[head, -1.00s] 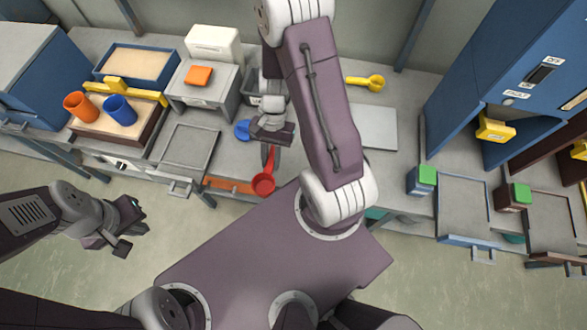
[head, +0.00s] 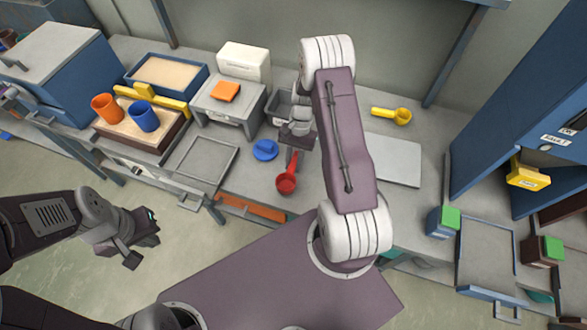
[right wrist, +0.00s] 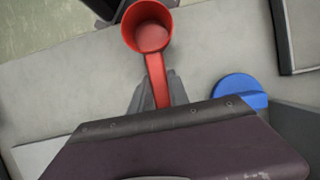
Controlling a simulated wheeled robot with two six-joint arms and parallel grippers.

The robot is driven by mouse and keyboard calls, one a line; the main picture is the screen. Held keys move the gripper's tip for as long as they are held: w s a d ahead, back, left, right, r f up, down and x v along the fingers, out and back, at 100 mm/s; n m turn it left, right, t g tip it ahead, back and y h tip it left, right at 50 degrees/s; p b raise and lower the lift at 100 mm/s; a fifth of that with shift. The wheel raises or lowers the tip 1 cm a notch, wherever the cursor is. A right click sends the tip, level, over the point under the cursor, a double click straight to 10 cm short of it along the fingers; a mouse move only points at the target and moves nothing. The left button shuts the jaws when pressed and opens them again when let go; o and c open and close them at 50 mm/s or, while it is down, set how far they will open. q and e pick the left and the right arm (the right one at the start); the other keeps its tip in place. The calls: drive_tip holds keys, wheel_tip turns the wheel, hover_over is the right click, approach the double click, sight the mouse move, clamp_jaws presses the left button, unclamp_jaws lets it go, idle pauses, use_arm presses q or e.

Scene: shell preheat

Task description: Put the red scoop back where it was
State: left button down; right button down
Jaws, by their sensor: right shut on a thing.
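The red scoop (head: 287,181) is held over the bench in the middle of the head view, its cup toward the bench's front edge. My right gripper (head: 292,156) is shut on its handle. In the right wrist view the scoop (right wrist: 148,32) points away from the gripper (right wrist: 158,92), cup opening facing the camera, and the cup looks empty. Whether the scoop touches the bench I cannot tell. My left gripper (head: 143,245) hangs empty over the floor at the lower left; its jaw gap is not clear.
A blue scoop or lid (head: 265,150) lies just left of the red scoop. A grey bin (head: 284,107) stands behind my right gripper. A yellow scoop (head: 392,115) and a flat grey plate (head: 394,162) lie to the right. A grey tray (head: 205,162) is to the left.

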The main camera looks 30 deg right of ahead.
sight(294, 168)
drive_tip(key=shift+d+f, duration=0.15)
drive_tip(key=shift+d, duration=0.05)
wheel_tip(294, 168, down, 4)
drive_tip(key=shift+w+r, duration=0.1)
drive_tip(key=shift+f, duration=0.2)
drive_tip(key=c, duration=1.3)
unclamp_jaws()
drive_tip(key=shift+o, duration=0.2)
drive_tip(key=shift+r, duration=0.3)
drive_tip(key=v, duration=1.1)
drive_tip(key=shift+w+r+b, duration=0.1)
drive_tip(key=shift+r+b, duration=0.2)
drive_tip(key=shift+r, duration=0.1)
drive_tip(key=s+a+r+n+t+h, duration=0.3)
drive_tip(key=s+a+r+n+t, duration=0.1)
drive_tip(key=s+a+r+n, duration=0.3)
drive_tip(key=s+a+n, duration=0.2)
drive_tip(key=s+a, duration=0.2)
drive_tip(key=s, duration=0.1)
drive_tip(key=shift+a+r+n, duration=0.2)
drive_tip(key=shift+n, duration=0.2)
